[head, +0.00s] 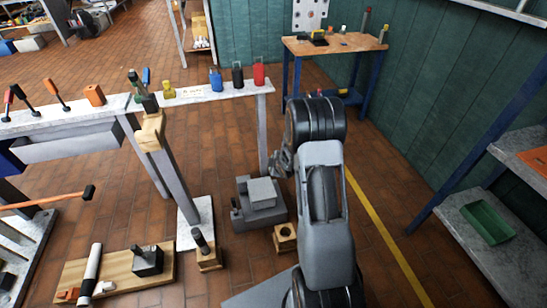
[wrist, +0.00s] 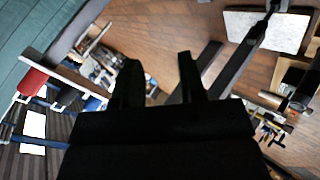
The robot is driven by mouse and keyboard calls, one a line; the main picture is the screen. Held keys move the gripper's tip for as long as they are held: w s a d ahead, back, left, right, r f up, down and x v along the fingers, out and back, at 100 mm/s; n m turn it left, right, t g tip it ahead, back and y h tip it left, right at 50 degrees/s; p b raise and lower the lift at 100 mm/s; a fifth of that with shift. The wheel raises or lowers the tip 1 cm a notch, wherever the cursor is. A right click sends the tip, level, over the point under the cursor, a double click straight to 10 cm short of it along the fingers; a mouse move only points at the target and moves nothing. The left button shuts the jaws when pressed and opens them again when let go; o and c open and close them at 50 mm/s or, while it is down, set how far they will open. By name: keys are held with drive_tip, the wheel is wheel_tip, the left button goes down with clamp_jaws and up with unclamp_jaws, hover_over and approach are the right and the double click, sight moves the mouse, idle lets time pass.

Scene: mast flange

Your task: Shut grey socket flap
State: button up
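A grey box-like unit (head: 240,215) stands on the brick floor, left of my arm in the head view. A lighter grey lid-like piece (head: 262,190) on its top looks like the socket flap, but I cannot tell its angle. My gripper (head: 283,161) shows partly beside my arm, above and behind the unit in the picture. In the wrist view my gripper (wrist: 158,62) has its two dark fingers apart with nothing between them. I cannot make out the flap in the wrist view.
Small wooden blocks (head: 285,237) stand nearby. A long bench (head: 65,127) with tools runs along the left. A blue-legged table (head: 335,45) is behind, and a shelf (head: 480,250) is at right.

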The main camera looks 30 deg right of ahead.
drive_tip(key=shift+s+a+r+m+g+h, duration=0.1)
drive_tip(key=shift+s+a+r+m+g, duration=0.2)
drive_tip(key=shift+r, duration=0.55)
drive_tip(key=shift+s+a+r+m+g+h, duration=0.1)
drive_tip(key=shift+s+a+r+m, duration=0.2)
drive_tip(key=shift+r, duration=0.6)
drive_tip(key=shift+s+a+r+m+g+h, duration=0.15)
drive_tip(key=shift+r+m, duration=0.25)
drive_tip(key=shift+r, duration=0.45)
drive_tip(key=shift+c, duration=0.3)
